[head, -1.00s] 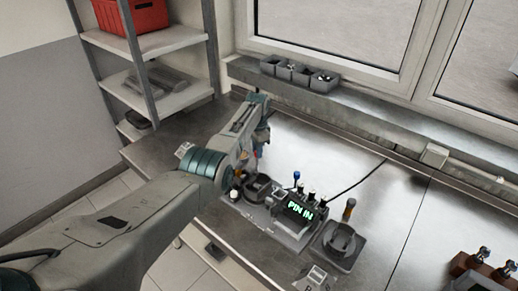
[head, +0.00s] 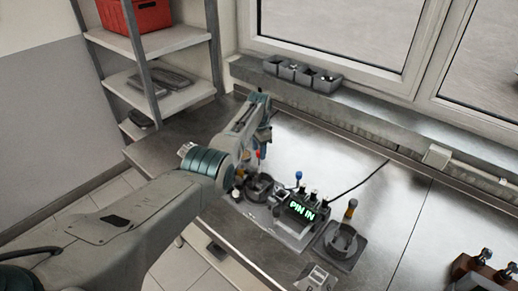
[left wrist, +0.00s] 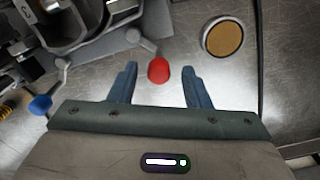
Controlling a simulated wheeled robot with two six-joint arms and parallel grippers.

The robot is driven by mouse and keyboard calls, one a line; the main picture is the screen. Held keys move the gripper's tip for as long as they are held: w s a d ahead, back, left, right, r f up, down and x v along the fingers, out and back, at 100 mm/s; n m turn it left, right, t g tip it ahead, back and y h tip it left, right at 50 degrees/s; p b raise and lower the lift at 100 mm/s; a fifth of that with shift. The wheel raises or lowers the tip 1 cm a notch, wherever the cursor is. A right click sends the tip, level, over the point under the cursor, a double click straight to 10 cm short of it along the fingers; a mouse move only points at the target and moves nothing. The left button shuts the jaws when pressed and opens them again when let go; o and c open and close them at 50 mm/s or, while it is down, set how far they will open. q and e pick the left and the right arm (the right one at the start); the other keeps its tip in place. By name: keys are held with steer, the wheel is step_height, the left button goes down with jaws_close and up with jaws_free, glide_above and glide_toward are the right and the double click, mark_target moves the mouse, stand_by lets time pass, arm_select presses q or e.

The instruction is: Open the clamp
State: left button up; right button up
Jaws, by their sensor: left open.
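In the left wrist view, a red knob (left wrist: 158,70) sits on a thin metal lever beside a grey metal fixture (left wrist: 90,25); this looks like the clamp's handle. My left gripper (left wrist: 160,90) is open, with one finger on each side of the red knob and a gap on both sides. In the head view my left gripper (head: 257,155) hangs down over the left end of the fixture row, partly hidden by my arm. A dark round holder (head: 262,187) stands beside it. My right gripper is in neither view.
A blue knob (left wrist: 40,104) and a cork-topped disc (left wrist: 222,37) flank my left gripper. The bench (head: 360,150) behind is mostly clear.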

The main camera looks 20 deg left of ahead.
arm_select(q)
steer(key=shift+r, duration=0.1)
step_height(320, 180, up, 11)
steer(key=b, duration=0.3)
steer(key=shift+f, duration=0.2)
